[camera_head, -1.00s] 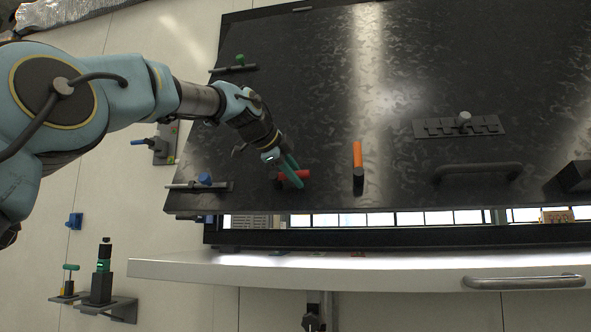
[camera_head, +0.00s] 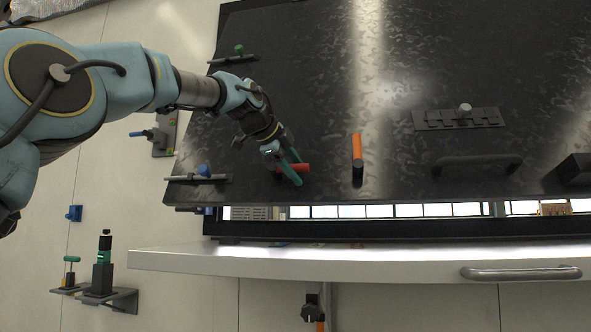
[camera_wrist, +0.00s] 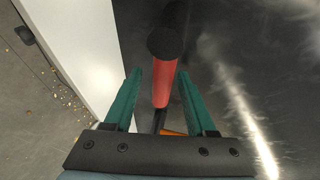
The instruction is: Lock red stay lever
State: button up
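The red stay lever (camera_head: 305,168) is a short red bar with a dark end, on the lower left part of the black panel (camera_head: 300,90). My gripper (camera_head: 295,168) is at this lever, its green fingers crossing it in the head view. In the wrist view the red lever (camera_wrist: 163,90) lies between the two green fingers of my gripper (camera_wrist: 162,85). The fingers are apart, with a clear gap on the lever's left side and a narrower one on its right. The lever's base is partly hidden.
An orange lever (camera_head: 357,150) stands right of the red one. A blue-knobbed bolt (camera_head: 204,171) is to the left. A dark handle (camera_head: 478,164) and a slotted plate (camera_head: 455,120) are further right. A white ledge (camera_head: 350,260) runs below.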

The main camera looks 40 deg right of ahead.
jog(key=shift+a, duration=0.1)
jog(key=b+v, duration=0.2)
jog(key=v, duration=0.8)
jog(key=shift+a+r, duration=0.15)
jog(key=shift+a, duration=0.15)
jog(key=w+a+f+n+t+y+p, duration=0.1)
jog(key=w+a+f+n+y+p, duration=0.2)
jog(key=w+f, duration=0.35)
jog(key=w+a+f+n+t+y, duration=0.1)
jog(key=w+a+f+n, duration=0.35)
jog(key=f, duration=0.25)
jog(key=w+a+f+n+y+p, duration=0.3)
jog(key=w+a+f+n, duration=0.2)
jog(key=a+f+n, duration=0.55)
jog(key=s+a+f+n+y+p, duration=0.2)
jog(key=a+f+n+p, duration=0.15)
jog(key=a+f, duration=1.05)
jog(key=s+a+f+n+g+y+p, duration=0.1)
jog(key=s+a+f+n, duration=0.3)
jog(key=s+a, duration=0.2)
jog(key=s+a+f+n+g+y, duration=0.1)
jog(key=s+a+f+n, duration=0.3)
jog(key=a, duration=0.6)
jog(key=s+g, duration=0.1)
jog(key=s, duration=0.1)
jog(key=shift+s+a+n+p, duration=0.35)
jog(key=shift+a, duration=0.05)
